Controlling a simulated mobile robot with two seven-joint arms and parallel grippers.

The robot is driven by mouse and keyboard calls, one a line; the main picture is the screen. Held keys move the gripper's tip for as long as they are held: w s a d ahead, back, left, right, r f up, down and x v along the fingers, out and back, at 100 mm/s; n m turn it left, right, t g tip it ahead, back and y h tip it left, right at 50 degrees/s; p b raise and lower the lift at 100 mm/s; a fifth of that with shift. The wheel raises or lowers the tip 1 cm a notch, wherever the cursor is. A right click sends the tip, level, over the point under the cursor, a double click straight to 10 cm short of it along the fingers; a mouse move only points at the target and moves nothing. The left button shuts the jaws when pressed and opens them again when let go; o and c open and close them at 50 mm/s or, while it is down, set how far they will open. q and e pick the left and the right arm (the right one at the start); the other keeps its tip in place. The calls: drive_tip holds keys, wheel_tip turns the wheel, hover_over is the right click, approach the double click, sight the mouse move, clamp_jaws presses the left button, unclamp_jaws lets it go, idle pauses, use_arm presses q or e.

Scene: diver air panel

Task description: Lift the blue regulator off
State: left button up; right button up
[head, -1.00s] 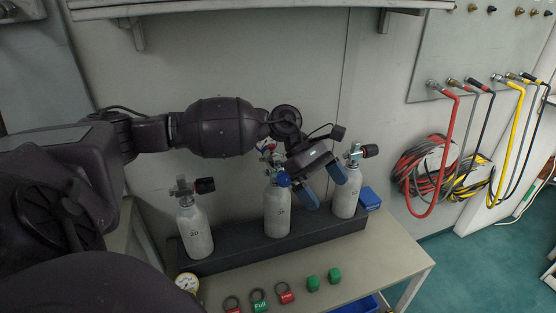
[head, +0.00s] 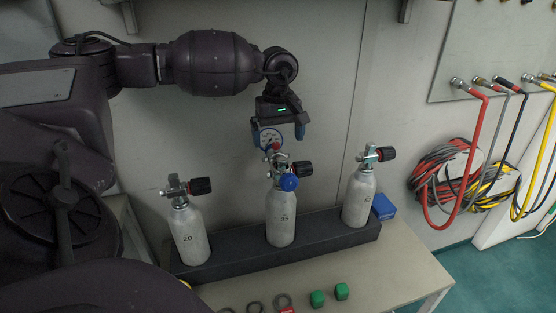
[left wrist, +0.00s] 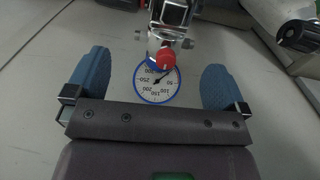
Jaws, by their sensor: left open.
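My left gripper (head: 279,131) points down at the top of the regulator. Its blue fingers are open, one on each side of the gauge, with gaps visible in the left wrist view (left wrist: 157,80). My right gripper is not in view.
A blue box (head: 383,207) is at the rack's right end. Green caps (head: 341,291) lie in front on the table (head: 405,275). Coloured hoses hang at right.

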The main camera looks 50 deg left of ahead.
sight(275, 152)
use_arm(q)
drive_tip(key=f, duration=0.5)
drive_tip(key=shift+s+a+f, duration=0.1)
drive_tip(key=shift+s+a, duration=0.1)
drive_tip(key=shift+a, duration=0.15)
drive_tip(key=shift+f, duration=0.25)
drive_tip(key=shift+c, duration=1)
drive_tip(key=c, duration=1.1)
drive_tip(key=shift+r, duration=0.1)
drive_tip(key=shift+r, duration=0.1)
